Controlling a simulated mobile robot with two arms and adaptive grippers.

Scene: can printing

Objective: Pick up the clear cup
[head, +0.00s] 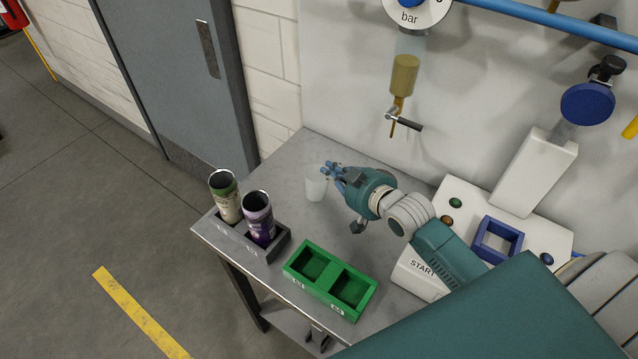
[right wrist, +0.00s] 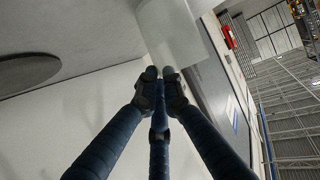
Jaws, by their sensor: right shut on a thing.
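The clear cup (head: 315,185) is a frosted, see-through cup, upright at the back of the metal table (head: 290,160). My right gripper (head: 331,171) comes in from the right and its blue fingers are shut on the cup near its rim. I cannot tell whether the cup's base touches the table. In the right wrist view the fingertips (right wrist: 161,78) are close together against the pale cup wall (right wrist: 172,35). My left gripper is not in view.
Two printed cans, green-white (head: 226,205) and purple (head: 260,228), stand in a grey holder (head: 277,243) at the left edge. A green two-slot tray (head: 325,286) is in front. A white START machine (head: 415,277) stands right. A tap (head: 403,121) hangs on the wall behind.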

